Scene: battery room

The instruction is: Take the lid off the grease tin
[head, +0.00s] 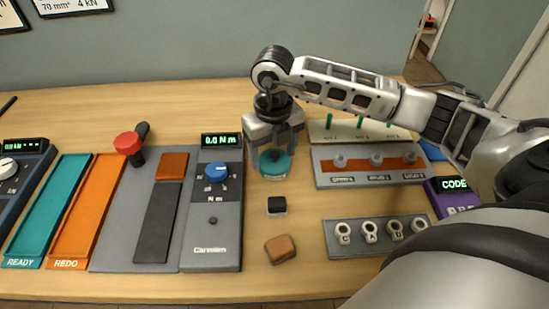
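The grease tin (275,176) stands on the wooden bench near the middle, a small round tin with a teal lid (275,163) on it. My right gripper (275,156) points down directly over the tin. Its two fingers are spread, one to each side of the lid. The fingers look open, and I cannot see clear contact with the lid. The gripper body hides the area behind the tin. My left gripper is not in view.
A torque tester (213,254) stands left of the tin, beside orange (83,215) and teal (47,213) trays. A small black block (277,205) and a brown block (280,249) lie in front. A socket rack (322,169) and a lug plate (335,251) are to the right.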

